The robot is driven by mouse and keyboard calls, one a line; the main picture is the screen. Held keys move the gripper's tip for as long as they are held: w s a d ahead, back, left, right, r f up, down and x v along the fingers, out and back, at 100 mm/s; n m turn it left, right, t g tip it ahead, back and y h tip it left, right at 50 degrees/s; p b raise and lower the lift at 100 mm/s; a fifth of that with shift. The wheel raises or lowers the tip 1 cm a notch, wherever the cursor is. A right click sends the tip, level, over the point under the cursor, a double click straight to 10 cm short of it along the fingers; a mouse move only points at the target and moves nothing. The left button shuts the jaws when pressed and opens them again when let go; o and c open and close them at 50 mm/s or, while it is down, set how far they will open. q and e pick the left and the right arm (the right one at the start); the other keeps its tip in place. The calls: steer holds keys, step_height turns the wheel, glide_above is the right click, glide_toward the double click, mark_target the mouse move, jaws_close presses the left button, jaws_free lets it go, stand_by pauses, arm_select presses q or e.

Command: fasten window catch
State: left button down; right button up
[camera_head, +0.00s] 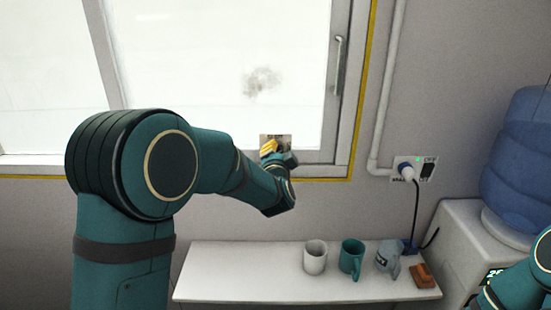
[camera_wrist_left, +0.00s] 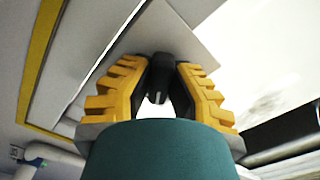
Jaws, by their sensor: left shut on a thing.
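The window (camera_head: 215,60) fills the upper left of the head view, its pane pale with a grey smudge. A small light plate (camera_head: 285,138) sits at its bottom frame, partly hidden by my left gripper (camera_head: 270,150). In the left wrist view my left gripper (camera_wrist_left: 162,85) has its yellow ridged fingers on either side of a dark catch lever (camera_wrist_left: 158,70), in front of a light grey plate (camera_wrist_left: 185,40). The gripper is shut on that lever. How the lever is turned is hard to tell. My right gripper is out of view; only part of my right arm shows.
A white shelf (camera_head: 240,275) below the window holds a white mug (camera_head: 315,257), a teal mug (camera_head: 350,258), a grey mug (camera_head: 386,255) and an orange-brown block (camera_head: 423,276). A socket with plug (camera_head: 408,172) and a blue water bottle (camera_head: 518,165) are at right.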

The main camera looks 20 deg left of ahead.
arm_select(q)
steer(key=n+b, duration=0.3)
steer(key=n, duration=0.3)
steer(key=shift+n+b, duration=0.3)
steer(key=shift+b, duration=0.05)
steer(key=shift+n+b, duration=1.3)
steer(key=shift+n, duration=0.9)
steer(key=shift+r, duration=0.1)
steer(key=c, duration=0.9)
jaws_free()
steer(key=v, duration=1.2)
